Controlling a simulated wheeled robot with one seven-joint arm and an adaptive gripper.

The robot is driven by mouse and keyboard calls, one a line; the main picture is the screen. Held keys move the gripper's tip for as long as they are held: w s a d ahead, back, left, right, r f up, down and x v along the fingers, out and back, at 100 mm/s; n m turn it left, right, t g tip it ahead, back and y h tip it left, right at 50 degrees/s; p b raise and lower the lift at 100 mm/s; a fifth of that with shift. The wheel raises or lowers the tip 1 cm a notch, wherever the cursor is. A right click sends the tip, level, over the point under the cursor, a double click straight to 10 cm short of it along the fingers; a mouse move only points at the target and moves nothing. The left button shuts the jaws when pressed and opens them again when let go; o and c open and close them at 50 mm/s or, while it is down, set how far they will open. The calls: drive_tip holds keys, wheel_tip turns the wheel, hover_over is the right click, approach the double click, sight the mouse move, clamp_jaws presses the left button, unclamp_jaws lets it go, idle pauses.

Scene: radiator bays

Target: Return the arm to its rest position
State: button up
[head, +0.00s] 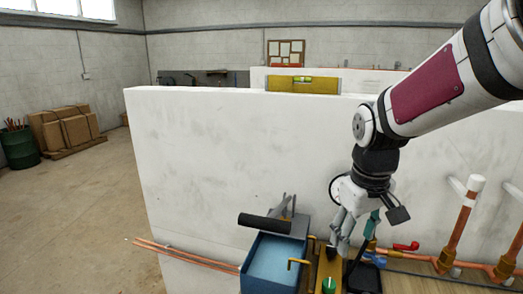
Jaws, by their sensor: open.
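My arm comes in from the upper right of the head view and bends down at the wrist in front of the white partition (230,150). My gripper (338,252) points down, low and right of centre, over the cluttered work surface. Its fingers look empty, though the tips lie close to tools behind and below them, and I cannot tell whether they touch anything. A blue toolbox (272,262) with a black handle bar stands just left of the gripper.
Copper pipes (458,225) with white caps stand at the right. A red fitting (405,246) lies near the gripper. Open floor (80,215) is at the left, with cardboard boxes (68,128) and a green drum (19,147).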

drive_tip(key=s+r+m+t, duration=0.1)
drive_tip(key=s+r+m, duration=0.1)
drive_tip(key=s, duration=0.7)
drive_tip(key=s+r+m+t, duration=0.1)
drive_tip(key=s+r, duration=0.3)
drive_tip(key=s, duration=0.5)
drive_tip(key=shift+s+m+t, duration=0.15)
drive_tip(key=shift+m+t, duration=0.25)
drive_tip(key=shift+t, duration=0.2)
